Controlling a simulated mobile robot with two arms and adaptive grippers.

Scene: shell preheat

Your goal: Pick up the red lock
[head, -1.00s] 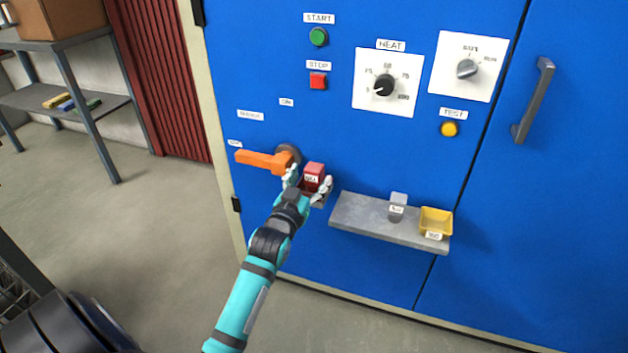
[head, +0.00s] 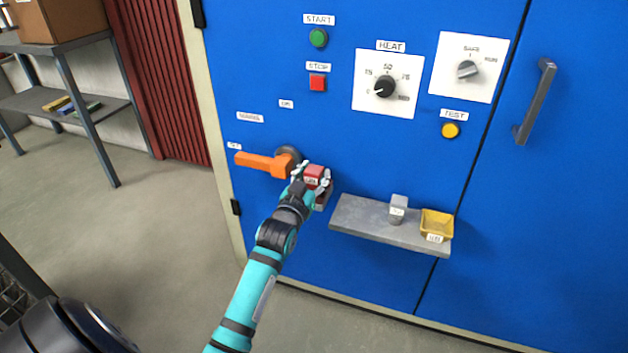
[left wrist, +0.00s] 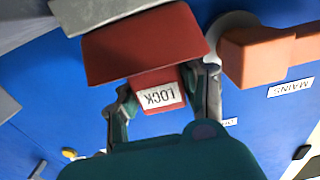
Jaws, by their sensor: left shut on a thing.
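The red lock (head: 315,171) is a small red block with a white label. It is at the blue cabinet's front, just right of the orange mains handle (head: 262,163). In the left wrist view the lock (left wrist: 145,50) shows its label "LOCK" upside down. My left gripper (head: 311,186) is shut on the lock, one finger on each side of it. The left gripper (left wrist: 163,98) also shows in the wrist view. A grey piece sits right by the lock; whether the lock touches it I cannot tell. My right gripper is not in view.
A grey shelf (head: 357,217) on the cabinet, right of the gripper, bears a small grey labelled block (head: 398,208) and a yellow tray (head: 437,224). Buttons and dials sit above. A door handle (head: 535,101) sticks out at the right. The floor at left is open.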

